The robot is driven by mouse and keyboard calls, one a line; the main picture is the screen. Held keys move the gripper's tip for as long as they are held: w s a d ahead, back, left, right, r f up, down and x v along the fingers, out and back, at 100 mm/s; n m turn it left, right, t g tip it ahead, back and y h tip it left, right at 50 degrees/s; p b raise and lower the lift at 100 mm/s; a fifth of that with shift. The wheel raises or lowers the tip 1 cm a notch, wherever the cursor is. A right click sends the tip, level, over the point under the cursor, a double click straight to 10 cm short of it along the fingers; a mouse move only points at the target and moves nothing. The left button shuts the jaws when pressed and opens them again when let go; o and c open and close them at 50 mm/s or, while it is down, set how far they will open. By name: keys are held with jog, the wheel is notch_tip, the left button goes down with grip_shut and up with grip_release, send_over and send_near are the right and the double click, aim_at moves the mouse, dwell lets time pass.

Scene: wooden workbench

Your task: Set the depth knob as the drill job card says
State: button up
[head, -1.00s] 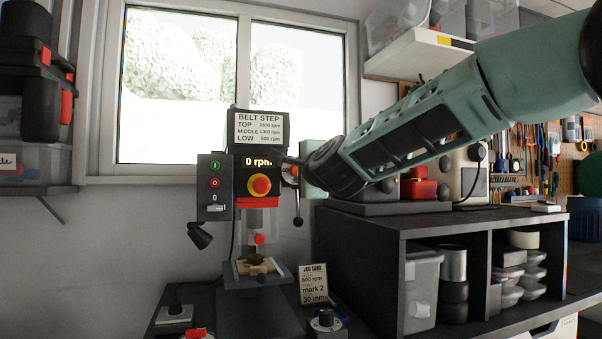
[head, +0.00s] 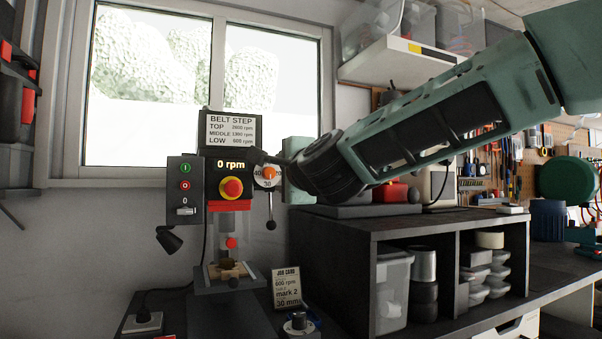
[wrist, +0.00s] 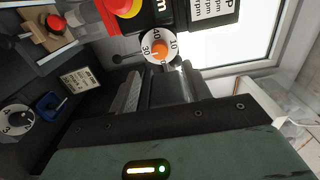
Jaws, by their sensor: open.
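The depth knob (head: 267,175) is a white numbered dial with an orange centre on the right of the drill press head. It also shows in the wrist view (wrist: 159,49), where 40, 30 and 10 can be made out. Its exact setting is unclear. The job card (head: 287,288) stands beside the drill base and reads 600 rpm, mark 2, 30 mm. It also shows in the wrist view (wrist: 80,84). My gripper (wrist: 160,75) is open and empty, its fingers pointing toward the knob with a visible gap. In the head view its tips are dark and hard to separate.
The red stop button (head: 231,188) sits left of the knob. A black-balled lever (head: 271,224) hangs below it. A second numbered dial (head: 298,323) is low in front, also in the wrist view (wrist: 17,120). A dark shelf unit (head: 345,240) stands right, under my arm.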

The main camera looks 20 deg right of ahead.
jog(key=s+p, duration=0.5)
jog(key=s, duration=0.5)
jog(key=shift+p, duration=0.3)
jog(key=shift+s+a+f, duration=0.1)
jog(key=s+a+f+n+g+y, duration=0.3)
jog(key=s+a+f+n+g, duration=0.15)
jog(key=a+f+n, duration=0.35)
jog(key=s+a+f+n+g+y, duration=0.3)
jog(key=s+a+f+n+g, duration=0.15)
jog(key=f+n, duration=0.4)
jog(key=s+d+f+n+g+h, duration=0.2)
jog(key=s+d+f+n+g, duration=0.1)
jog(key=s+f, duration=0.4)
jog(key=s+d+f+n+g+h, duration=0.3)
jog(key=s+f+n+g, duration=0.3)
jog(key=s+f, duration=0.2)
jog(key=shift+s+f, duration=0.25)
jog(key=shift+s, duration=0.15)
